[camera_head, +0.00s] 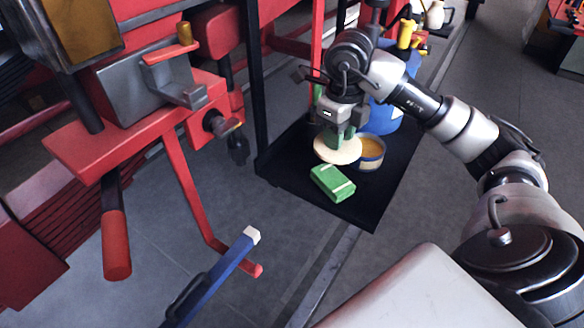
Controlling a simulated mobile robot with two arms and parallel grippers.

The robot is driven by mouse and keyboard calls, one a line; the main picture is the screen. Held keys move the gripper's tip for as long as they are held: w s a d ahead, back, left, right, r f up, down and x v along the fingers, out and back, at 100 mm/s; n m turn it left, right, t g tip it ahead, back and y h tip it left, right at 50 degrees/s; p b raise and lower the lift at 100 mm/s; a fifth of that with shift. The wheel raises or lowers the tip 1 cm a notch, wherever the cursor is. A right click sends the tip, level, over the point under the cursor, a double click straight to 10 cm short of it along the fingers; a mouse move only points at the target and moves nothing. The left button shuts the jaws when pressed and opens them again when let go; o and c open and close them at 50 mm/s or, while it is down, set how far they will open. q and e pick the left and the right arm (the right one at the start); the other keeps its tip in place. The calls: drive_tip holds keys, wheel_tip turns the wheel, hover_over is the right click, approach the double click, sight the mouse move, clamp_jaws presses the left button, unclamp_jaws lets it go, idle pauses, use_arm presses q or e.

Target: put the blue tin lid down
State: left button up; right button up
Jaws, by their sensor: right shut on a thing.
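My right gripper (337,134) points down over the black tray (373,207) and is shut on the blue tin lid (338,151), a pale cream disc just below its fingers. The open blue tin (370,162) stands right beside the lid, to its right, and shows orange-yellow contents. The lid overlaps the tin's left edge in the picture. I cannot tell whether the lid touches the tray or hangs just above it. My left gripper is not in view.
A green block with pale bands (333,184) lies on the tray just in front of the lid. A larger blue container (386,118) stands behind the tin. Bare tray lies to the front right. Red machinery (140,125) fills the left, and a blue bar with a white end (215,274) juts up in front.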

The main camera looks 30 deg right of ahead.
drive_tip(key=shift+d+r+m, duration=0.15)
drive_tip(key=shift+d+m, duration=0.45)
drive_tip(key=shift+m, duration=0.5)
drive_tip(key=shift+w+a, duration=0.1)
drive_tip(key=shift+w, duration=0.15)
drive_tip(key=p, duration=0.2)
hover_over(292, 164)
wheel_tip(292, 164, down, 7)
drive_tip(key=shift+s+r, duration=0.1)
drive_tip(key=shift+r, duration=0.1)
drive_tip(key=shift+f+p, duration=0.3)
drive_tip(key=shift+f, duration=0.15)
wheel_tip(292, 164, down, 3)
drive_tip(key=shift+f+p, duration=0.1)
drive_tip(key=shift+p, duration=0.3)
drive_tip(key=shift+f, duration=0.1)
